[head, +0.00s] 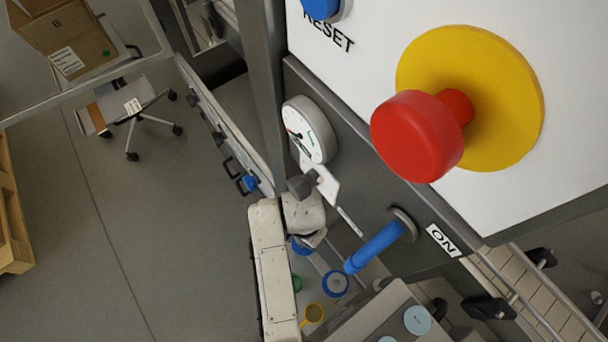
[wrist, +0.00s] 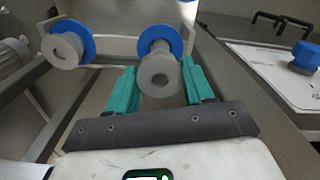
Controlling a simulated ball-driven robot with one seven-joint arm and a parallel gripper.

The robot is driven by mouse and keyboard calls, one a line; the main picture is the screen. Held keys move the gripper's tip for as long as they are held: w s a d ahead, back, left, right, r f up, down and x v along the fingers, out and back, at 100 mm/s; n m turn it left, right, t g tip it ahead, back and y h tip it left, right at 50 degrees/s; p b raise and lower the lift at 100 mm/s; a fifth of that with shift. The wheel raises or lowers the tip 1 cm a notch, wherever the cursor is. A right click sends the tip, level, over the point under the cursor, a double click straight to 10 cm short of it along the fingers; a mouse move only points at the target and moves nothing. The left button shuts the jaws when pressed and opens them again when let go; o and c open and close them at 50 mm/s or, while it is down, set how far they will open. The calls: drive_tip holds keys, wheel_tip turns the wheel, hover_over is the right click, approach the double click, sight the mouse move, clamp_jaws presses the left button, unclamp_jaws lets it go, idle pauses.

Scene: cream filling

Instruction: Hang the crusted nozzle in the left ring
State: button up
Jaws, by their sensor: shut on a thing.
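No crust is clear on the held nozzle at this size. In the head view my gripper's fingers cannot be made out.
In the head view a blue-handled lever (head: 375,247) juts from the machine panel near a large red button (head: 418,137). In the wrist view a blue knob (wrist: 304,57) stands at the right.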

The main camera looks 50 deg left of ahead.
drive_tip(key=shift+f+b, duration=1.35)
drive_tip(key=shift+f, duration=0.8)
idle(0.5)
drive_tip(key=o, duration=1.2)
drive_tip(key=shift+o, duration=0.5)
drive_tip(key=o, duration=0.3)
drive_tip(key=shift+r+p, duration=3.5)
